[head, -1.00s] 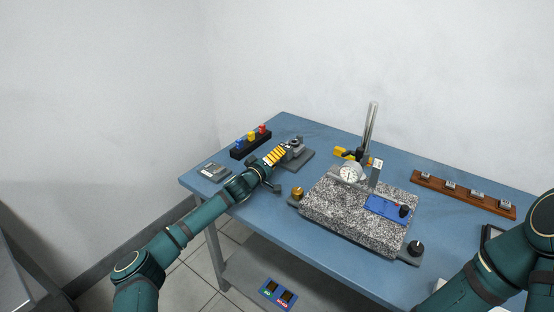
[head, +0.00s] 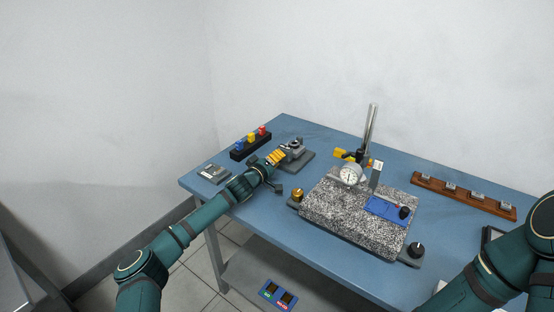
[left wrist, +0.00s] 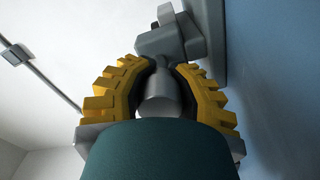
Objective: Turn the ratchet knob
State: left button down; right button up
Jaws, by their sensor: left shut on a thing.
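My left gripper (head: 281,155) reaches the grey fixture (head: 294,145) at the back left of the blue table. In the left wrist view its yellow ribbed fingers (left wrist: 160,72) are closed on either side of a grey round knob (left wrist: 159,98), shut on it. The grey body of the fixture (left wrist: 172,38) lies just beyond the knob. In the head view the fingers hide the knob. My right gripper is not in view; only part of my right arm shows at the lower right.
A black rack with blue, yellow and red pieces (head: 250,142) stands behind my left gripper. A granite plate (head: 345,215) with a dial gauge (head: 350,174) and a blue block (head: 387,209) fills the middle. A brass knob (head: 297,195) is near. A wooden rack (head: 462,195) lies right.

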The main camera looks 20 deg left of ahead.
pick_arm(q)
jog(key=shift+f+n, duration=0.1)
jog(key=shift+n, duration=0.2)
